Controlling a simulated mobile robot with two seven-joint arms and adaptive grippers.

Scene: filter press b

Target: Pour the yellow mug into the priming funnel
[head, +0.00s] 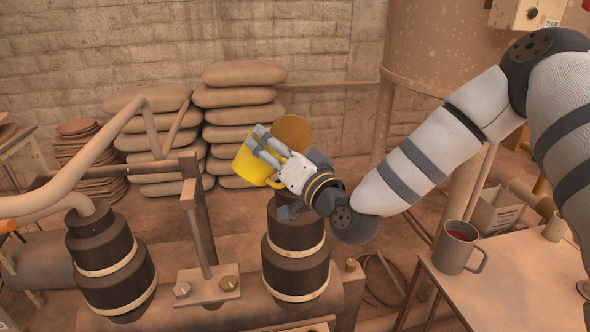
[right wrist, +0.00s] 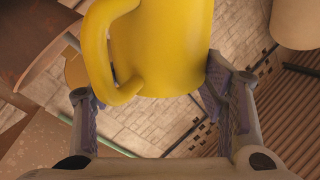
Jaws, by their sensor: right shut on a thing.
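The yellow mug (head: 250,168) is held in my right gripper (head: 266,148), whose fingers are shut on its body. It looks tilted in the head view, and its mouth and contents are hidden. In the right wrist view the mug (right wrist: 170,50) sits between the fingers (right wrist: 155,92), with its handle at left. Below and right of the mug in the head view is a dark, hooped stepped body (head: 295,262) on the pipe. Its top is partly covered by my right gripper and wrist. I cannot clearly make out the priming funnel. My left gripper is not in view.
A round orange-brown disc (head: 292,131) shows behind the gripper. A second hooped body (head: 108,265) and a metal post (head: 200,225) stand left. A grey mug (head: 457,247) with dark red contents stands on the right table (head: 510,285). Stacked sacks (head: 238,98) are behind.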

